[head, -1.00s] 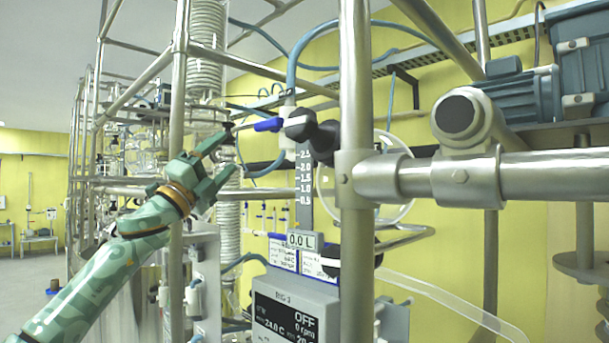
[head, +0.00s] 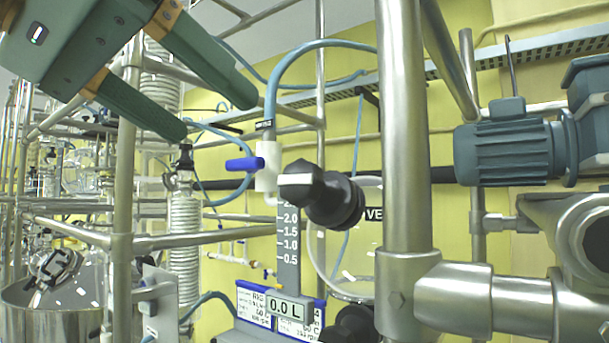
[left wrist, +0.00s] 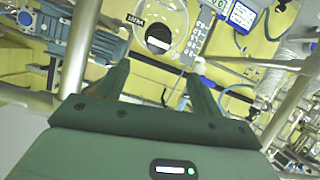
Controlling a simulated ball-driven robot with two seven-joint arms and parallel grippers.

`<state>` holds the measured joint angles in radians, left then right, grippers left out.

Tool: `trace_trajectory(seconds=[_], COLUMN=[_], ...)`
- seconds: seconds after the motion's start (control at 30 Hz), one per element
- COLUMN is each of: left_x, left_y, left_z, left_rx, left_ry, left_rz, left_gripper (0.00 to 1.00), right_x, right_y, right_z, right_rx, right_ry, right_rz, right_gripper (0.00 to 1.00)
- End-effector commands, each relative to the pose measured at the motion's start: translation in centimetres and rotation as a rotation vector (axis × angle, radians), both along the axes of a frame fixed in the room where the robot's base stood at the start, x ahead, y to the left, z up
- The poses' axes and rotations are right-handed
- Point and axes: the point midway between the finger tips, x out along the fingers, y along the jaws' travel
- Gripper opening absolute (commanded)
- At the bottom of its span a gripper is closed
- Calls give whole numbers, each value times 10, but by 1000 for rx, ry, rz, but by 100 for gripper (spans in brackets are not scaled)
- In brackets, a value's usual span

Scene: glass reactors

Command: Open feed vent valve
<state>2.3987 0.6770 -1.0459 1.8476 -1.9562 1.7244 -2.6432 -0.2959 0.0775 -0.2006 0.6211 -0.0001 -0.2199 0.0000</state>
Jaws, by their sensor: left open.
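A small valve with a blue lever handle (head: 243,164) sits on a white body (head: 267,168) below a blue hose, above the graduated feed column (head: 287,245). The lever points left. A black knob (head: 335,201) with a pale bar is just right of it, beside a partly hidden label starting "VE" (head: 374,214). My left gripper (head: 215,118) is open and empty, up and left of the blue lever and apart from it in the picture. In the left wrist view, the black knob (left wrist: 158,45) shows beyond my open fingers (left wrist: 158,76). My right gripper is out of view.
A thick steel post (head: 403,130) stands right of the knob, with a clamped horizontal pipe (head: 480,295) below. A thinner post (head: 124,200) and a coiled condenser (head: 185,235) stand left. A motor (head: 500,150) is at right. The reactor display box (head: 275,310) is below.

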Motion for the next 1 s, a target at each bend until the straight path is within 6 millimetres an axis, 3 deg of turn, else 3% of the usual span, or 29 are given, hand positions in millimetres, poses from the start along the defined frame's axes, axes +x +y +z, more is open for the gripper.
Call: trace_trajectory(seconds=[0.17,0.7,1.0], left_x=[15,105,120], left_y=[-11,-80,-91], left_z=[-7,-52,-61], left_rx=[16,10,10], left_ry=[-8,-5,-8], left_rz=[-10,-13,-12], left_gripper=[67,67,67], right_x=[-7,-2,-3], right_y=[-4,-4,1], right_z=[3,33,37], right_rx=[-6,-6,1], right_ry=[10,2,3], right_rz=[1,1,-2], right_gripper=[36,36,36])
